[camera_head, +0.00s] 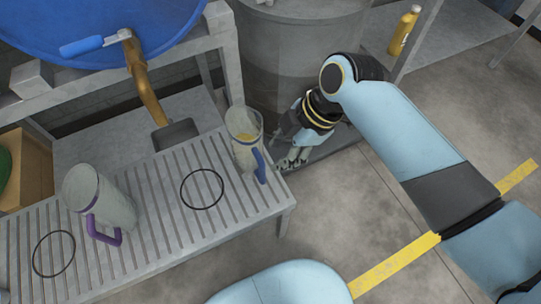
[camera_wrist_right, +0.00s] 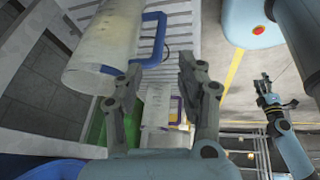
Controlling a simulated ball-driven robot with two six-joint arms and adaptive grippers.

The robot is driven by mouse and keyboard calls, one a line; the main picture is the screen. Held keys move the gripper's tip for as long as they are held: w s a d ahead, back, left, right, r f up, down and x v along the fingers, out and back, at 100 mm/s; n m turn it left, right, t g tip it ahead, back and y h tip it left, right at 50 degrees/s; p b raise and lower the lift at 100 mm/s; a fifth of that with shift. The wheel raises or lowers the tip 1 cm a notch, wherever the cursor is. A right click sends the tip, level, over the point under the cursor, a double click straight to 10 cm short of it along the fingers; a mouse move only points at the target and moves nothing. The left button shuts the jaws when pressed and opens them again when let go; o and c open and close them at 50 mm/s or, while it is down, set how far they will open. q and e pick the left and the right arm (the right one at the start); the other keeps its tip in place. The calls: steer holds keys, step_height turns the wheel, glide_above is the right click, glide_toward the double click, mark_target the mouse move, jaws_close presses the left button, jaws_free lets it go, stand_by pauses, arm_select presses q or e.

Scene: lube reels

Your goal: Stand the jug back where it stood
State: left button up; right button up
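A clear jug with a blue handle (camera_head: 240,125) stands on the slatted grey bench (camera_head: 150,258) near its right end, with yellow liquid inside. It also shows large in the right wrist view (camera_wrist_right: 100,55). A cloudy jug with a purple handle (camera_head: 108,203) stands further left. Two thin black rings mark the bench, one in the middle (camera_head: 202,206) and one at the left (camera_head: 54,275); neither jug stands in a ring. My right gripper (camera_head: 290,163) is open and empty beside the blue handle (camera_wrist_right: 161,40). My left gripper (camera_wrist_right: 265,80) appears small in the right wrist view; its opening is unclear.
A blue drum (camera_head: 160,20) with a brass tap (camera_head: 146,82) sits on a grey rack behind the bench. A grey drip tray (camera_head: 176,134) lies under the tap. A large grey drum (camera_head: 300,50) stands behind my right gripper. A yellow bottle (camera_head: 404,30) stands at the far right.

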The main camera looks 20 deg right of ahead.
steer(key=s+d+f+m+h, duration=0.2)
steer(key=s+d+f+m, duration=0.2)
steer(key=s+f, duration=0.3)
steer(key=s+d+f+m+h, duration=0.1)
steer(key=s+d+f+m, duration=0.3)
steer(key=f, duration=0.5)
steer(key=s+d+f+m, duration=0.2)
steer(key=s+f, duration=0.1)
steer(key=s, duration=0.4)
steer(key=s+d+f+m+g+h, duration=0.1)
steer(key=s+d+f+m, duration=0.1)
steer(key=s, duration=0.6)
steer(key=s+d+f+m+h, duration=0.1)
steer(key=s+d+f+m, duration=0.2)
steer(key=s, duration=0.5)
step_height(320, 180, down, 3)
steer(key=shift+s+r+m, duration=0.1)
steer(key=shift+s+m, duration=0.1)
steer(key=shift+m, duration=0.3)
steer(key=shift+g, duration=0.3)
